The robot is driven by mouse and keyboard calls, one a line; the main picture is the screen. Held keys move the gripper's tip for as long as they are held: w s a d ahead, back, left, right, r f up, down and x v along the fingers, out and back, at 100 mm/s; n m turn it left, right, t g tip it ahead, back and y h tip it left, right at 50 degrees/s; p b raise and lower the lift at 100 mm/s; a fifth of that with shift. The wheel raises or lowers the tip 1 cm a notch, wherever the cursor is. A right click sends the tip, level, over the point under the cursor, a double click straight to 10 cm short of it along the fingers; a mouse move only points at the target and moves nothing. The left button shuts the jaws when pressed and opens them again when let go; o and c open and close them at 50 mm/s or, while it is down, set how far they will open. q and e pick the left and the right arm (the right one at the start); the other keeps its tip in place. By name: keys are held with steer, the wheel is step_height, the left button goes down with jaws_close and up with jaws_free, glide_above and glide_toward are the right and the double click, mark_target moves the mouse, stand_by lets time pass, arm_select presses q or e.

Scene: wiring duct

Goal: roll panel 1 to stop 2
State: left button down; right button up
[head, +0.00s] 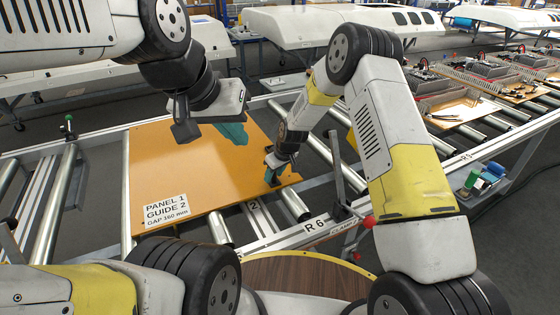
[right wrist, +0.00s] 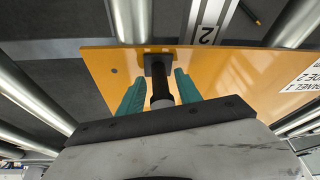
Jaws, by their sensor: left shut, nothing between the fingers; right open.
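Panel 1 (head: 160,160) is an orange board lying flat on the rollers, with a printed "PANEL 1 GUIDE 2 GAP 160 mm" label (head: 166,209). A rail marked "2" (head: 253,205) meets its near right edge; the mark also shows in the right wrist view (right wrist: 207,36). I cannot tell which part is stop 2. My right gripper (head: 271,174) is open at the panel's right corner. In the right wrist view, its teal fingers (right wrist: 158,88) stand either side of a black post (right wrist: 158,66) on the panel. My left gripper (head: 238,137) is shut and empty above the panel's far part.
The roller conveyor frame (head: 315,233) carries an "R 6" mark and upright posts. Rollers (head: 62,190) lie bare left of the panel. A round brown table (head: 300,275) is at the front. Trays of parts (head: 460,105) stand on the conveyor to the right.

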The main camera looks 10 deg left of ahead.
jaws_close()
stand_by(1.5)
